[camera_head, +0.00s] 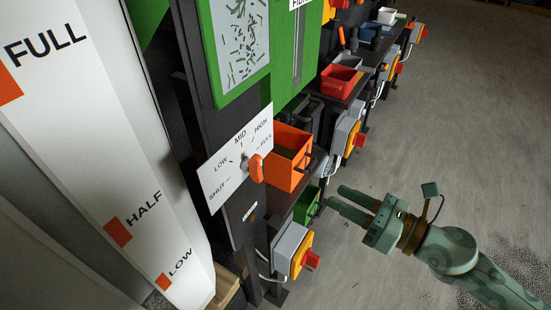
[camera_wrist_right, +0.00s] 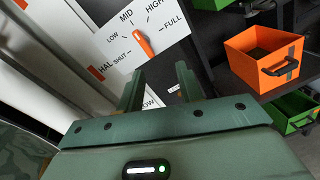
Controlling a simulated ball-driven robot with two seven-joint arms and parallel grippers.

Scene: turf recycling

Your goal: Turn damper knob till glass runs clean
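The orange damper knob (camera_head: 256,168) sits on a white dial plate (camera_head: 213,178) marked SHUT, LOW, MID, HIGH and FULL. In the right wrist view the knob (camera_wrist_right: 143,43) is a tilted orange bar; which end is its pointer is hard to tell. The glass window (camera_head: 240,45) in the green panel above shows many dark green strips behind it. My right gripper (camera_head: 335,195) is open and empty, to the right of the knob and apart from it. Its two fingers (camera_wrist_right: 160,76) point toward the dial plate in the wrist view. My left gripper is out of view.
An orange bin (camera_head: 290,142) with a dark handle stands just right of the dial, with a green bin (camera_head: 306,205) below it. A yellow box with a red button (camera_head: 312,260) juts out lower down. A red bin (camera_head: 340,80) is farther back. Grey floor at right is open.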

